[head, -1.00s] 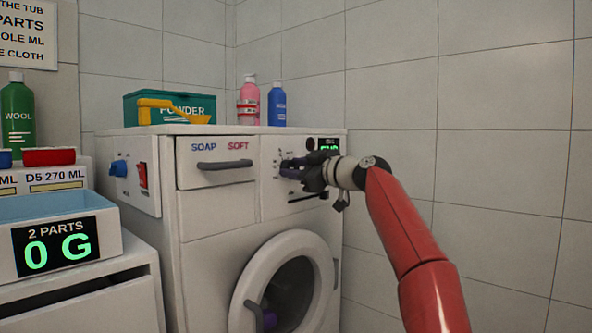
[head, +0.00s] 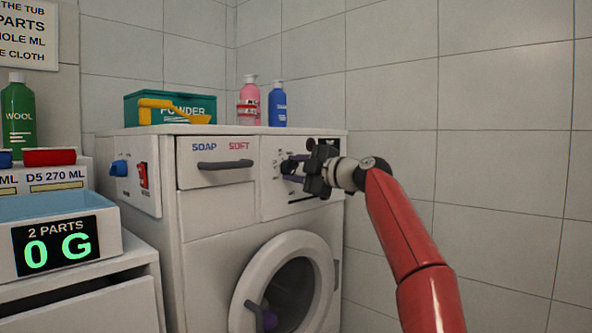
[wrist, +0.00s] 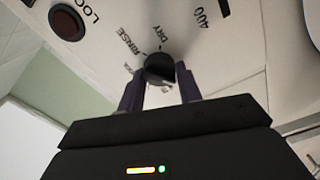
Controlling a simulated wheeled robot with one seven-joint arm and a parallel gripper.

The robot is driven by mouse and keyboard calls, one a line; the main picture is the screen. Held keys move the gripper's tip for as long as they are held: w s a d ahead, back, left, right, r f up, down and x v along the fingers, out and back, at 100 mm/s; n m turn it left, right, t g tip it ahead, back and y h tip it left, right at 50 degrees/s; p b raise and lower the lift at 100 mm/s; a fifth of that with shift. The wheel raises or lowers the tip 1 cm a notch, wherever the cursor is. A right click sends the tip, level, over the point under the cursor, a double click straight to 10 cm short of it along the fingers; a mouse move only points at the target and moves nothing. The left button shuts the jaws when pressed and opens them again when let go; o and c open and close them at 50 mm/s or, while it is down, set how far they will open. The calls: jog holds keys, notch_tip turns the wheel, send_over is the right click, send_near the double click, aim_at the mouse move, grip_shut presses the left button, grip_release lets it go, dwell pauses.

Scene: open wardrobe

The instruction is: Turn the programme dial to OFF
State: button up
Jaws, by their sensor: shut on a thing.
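The programme dial (wrist: 159,67) is a small dark round knob on the white front panel of the washing machine (head: 215,190). In the wrist view the words RINSE and DRY are printed near it; where it points cannot be made out, and OFF is not readable. My gripper (wrist: 160,85) has its two purple fingers on either side of the dial, shut on it. In the head view my gripper (head: 288,168) is at the panel, right of the SOAP and SOFT drawer (head: 217,172), and hides most of the dial.
A dark red round button (wrist: 67,22) beside the letters LOC is near the dial. The round door (head: 240,295) is below. A powder box (head: 190,108), a pink bottle (head: 248,100) and a blue bottle (head: 277,105) stand on top. Space before the right wall is clear.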

jog(key=shift+f, duration=0.15)
dwell(0.3)
jog(key=o, duration=1)
jog(key=shift+d, duration=0.1)
jog(key=b+v, duration=0.5)
jog(key=v, duration=0.2)
jog(key=shift+s+d, duration=0.2)
jog(key=shift+d, duration=0.05)
